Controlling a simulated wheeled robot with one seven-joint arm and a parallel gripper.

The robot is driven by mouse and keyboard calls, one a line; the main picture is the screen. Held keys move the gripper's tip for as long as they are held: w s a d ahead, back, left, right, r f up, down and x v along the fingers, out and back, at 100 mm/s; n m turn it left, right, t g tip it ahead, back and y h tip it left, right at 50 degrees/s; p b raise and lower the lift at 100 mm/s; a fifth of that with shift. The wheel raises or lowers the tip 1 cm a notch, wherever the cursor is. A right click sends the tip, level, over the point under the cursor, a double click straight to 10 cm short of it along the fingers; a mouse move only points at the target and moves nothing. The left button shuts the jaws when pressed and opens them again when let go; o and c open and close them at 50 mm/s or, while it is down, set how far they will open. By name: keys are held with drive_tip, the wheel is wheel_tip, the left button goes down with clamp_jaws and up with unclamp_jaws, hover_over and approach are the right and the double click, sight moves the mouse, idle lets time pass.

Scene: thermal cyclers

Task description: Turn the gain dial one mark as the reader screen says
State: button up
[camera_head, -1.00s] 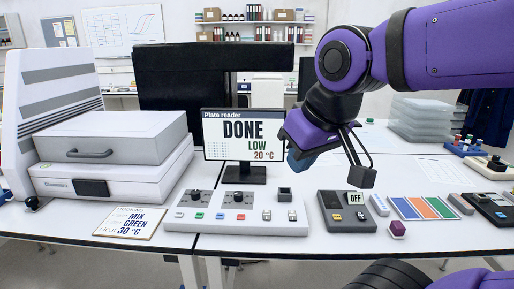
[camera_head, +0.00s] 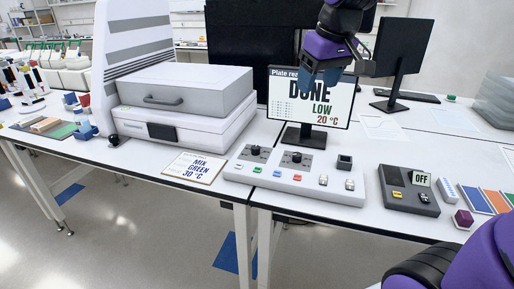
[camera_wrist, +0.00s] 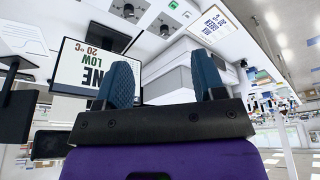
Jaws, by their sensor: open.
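The reader screen (camera_head: 312,97) stands on the bench and reads DONE, LOW, 20 °C. It also shows upside down in the wrist view (camera_wrist: 92,65). In front of it lies a light grey control panel (camera_head: 270,178) with two black dials, a left one (camera_head: 255,151) and a right one (camera_head: 296,158). Their labels and pointer marks are too small to read, so I cannot tell which is the gain dial. My gripper (camera_head: 322,76) is raised in front of the screen's upper part, above and apart from the panel. Its blue fingers (camera_wrist: 165,82) are apart with nothing between them.
A booking card (camera_head: 196,168) reading MIX, GREEN, 30 °C lies left of the panel. A large grey machine (camera_head: 185,105) stands behind the card. A dark monitor (camera_head: 403,50) stands behind.

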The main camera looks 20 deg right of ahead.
drive_tip(key=w+f+n, duration=0.1)
drive_tip(key=w+f, duration=0.2)
drive_tip(key=w, duration=0.6)
drive_tip(key=n+g, duration=0.3)
drive_tip(key=n, duration=0.1)
hover_over(256, 147)
wheel_tip(256, 147, down, 21)
wheel_tip(256, 147, down, 11)
drive_tip(key=shift+r, duration=0.15)
drive_tip(key=c, duration=0.9)
